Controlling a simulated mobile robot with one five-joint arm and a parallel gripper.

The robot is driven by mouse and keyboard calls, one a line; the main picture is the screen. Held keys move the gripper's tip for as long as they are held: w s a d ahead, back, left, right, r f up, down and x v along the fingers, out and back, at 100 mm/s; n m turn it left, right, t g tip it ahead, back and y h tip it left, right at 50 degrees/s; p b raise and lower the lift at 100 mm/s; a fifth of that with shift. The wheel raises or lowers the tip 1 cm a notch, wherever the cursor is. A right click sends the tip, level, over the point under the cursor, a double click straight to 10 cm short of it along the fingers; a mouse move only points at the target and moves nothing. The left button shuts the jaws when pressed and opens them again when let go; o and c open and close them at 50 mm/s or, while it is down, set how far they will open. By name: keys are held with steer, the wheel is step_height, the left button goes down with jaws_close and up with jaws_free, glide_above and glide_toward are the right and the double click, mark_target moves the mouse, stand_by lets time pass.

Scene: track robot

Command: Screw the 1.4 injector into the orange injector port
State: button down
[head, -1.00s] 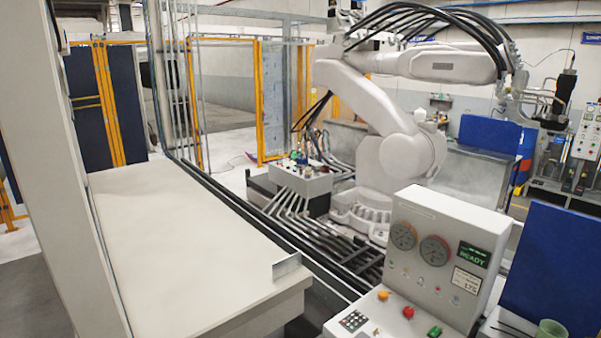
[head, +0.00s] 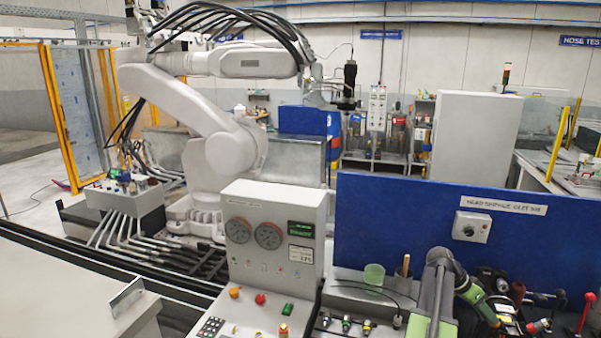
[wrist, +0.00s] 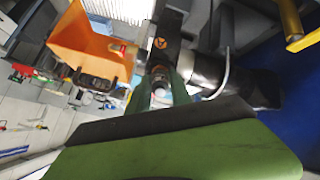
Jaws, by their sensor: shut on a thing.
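My gripper (wrist: 162,88) shows in the wrist view, with a broad green finger across the bottom. It is shut on a small pale metallic piece (wrist: 160,96), apparently an injector; its size marking cannot be read, and the fingers hide much of it. A dark fitting with an orange mark (wrist: 160,43) lies just beyond the fingertips in the picture; contact cannot be told. In the head view my green and grey arm is at the lower right. I cannot single out the orange injector port for sure.
In the head view several small fittings (head: 347,323) stand in a row beside the console (head: 270,235). A green cup (head: 374,274) stands behind them. A blue panel (head: 400,215) with a dial box (head: 472,227) rises behind the bench. A large orange body (wrist: 85,40) fills the wrist view's upper left.

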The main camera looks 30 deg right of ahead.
steer(key=m, duration=1)
steer(key=shift+m, duration=1.1)
